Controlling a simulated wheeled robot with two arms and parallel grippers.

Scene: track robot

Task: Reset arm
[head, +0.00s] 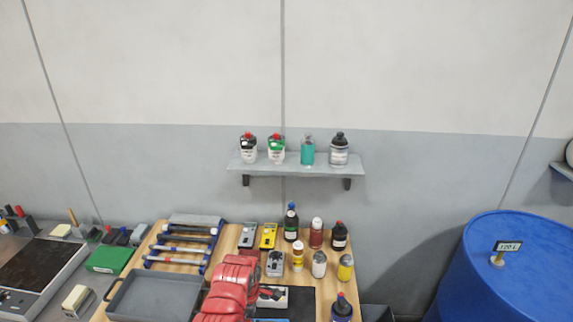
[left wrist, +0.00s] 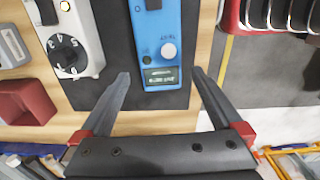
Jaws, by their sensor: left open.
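In the left wrist view my left gripper (left wrist: 160,76) is open, with its two dark fingers spread on either side of the lower end of a blue device (left wrist: 155,45) with a small display. Nothing is held. The blue device lies on a dark mat (left wrist: 112,92); I cannot tell how high the fingers are above it. A white device with a dial (left wrist: 70,45) lies to its left. In the head view a red arm of mine reaches over the wooden table (head: 140,263), and its gripper cannot be made out. My right gripper is not in view.
Several bottles, among them a yellow one (head: 345,267), stand at the table's right side. A grey tray (head: 155,298) and a tool rack (head: 185,245) are at its left. A wall shelf (head: 295,168) holds bottles. A blue drum (head: 490,270) stands at right.

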